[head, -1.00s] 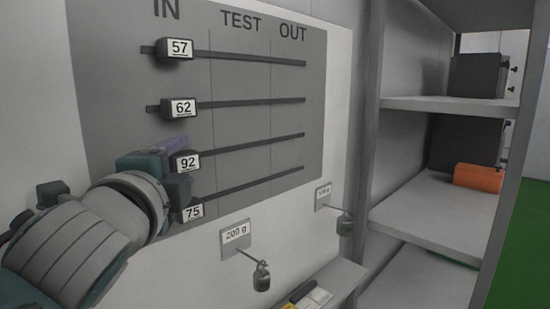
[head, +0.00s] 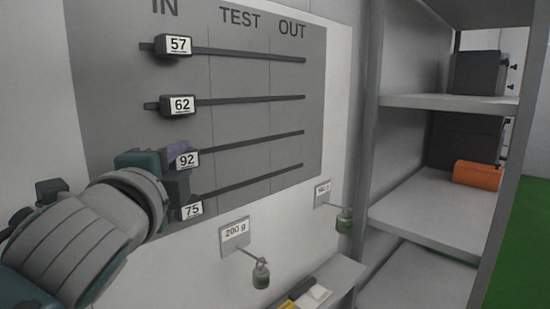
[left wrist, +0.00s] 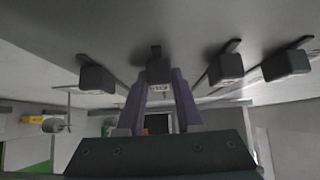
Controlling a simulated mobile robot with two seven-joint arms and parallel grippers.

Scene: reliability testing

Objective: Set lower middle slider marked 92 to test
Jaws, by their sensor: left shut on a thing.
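The slider marked 92 (head: 187,160) is a dark block with a white label, third from the top on the grey panel (head: 240,80). It is at the left end of its track, under IN. TEST is the middle column. My left gripper (head: 177,153) is at this slider, coming in from the left. In the left wrist view, the purple fingers of my left gripper (left wrist: 159,95) stand on either side of the 92 block (left wrist: 158,71), shut on it. The gripper partly hides the slider's left side in the head view. My right gripper is not in view.
Sliders 57 (head: 175,45), 62 (head: 177,105) and 75 (head: 190,210) also sit under IN; 75 is close below my gripper. Hanging weights (head: 261,274) stick out below the panel. A shelf unit (head: 440,102) stands at right. The track right of 92 is clear.

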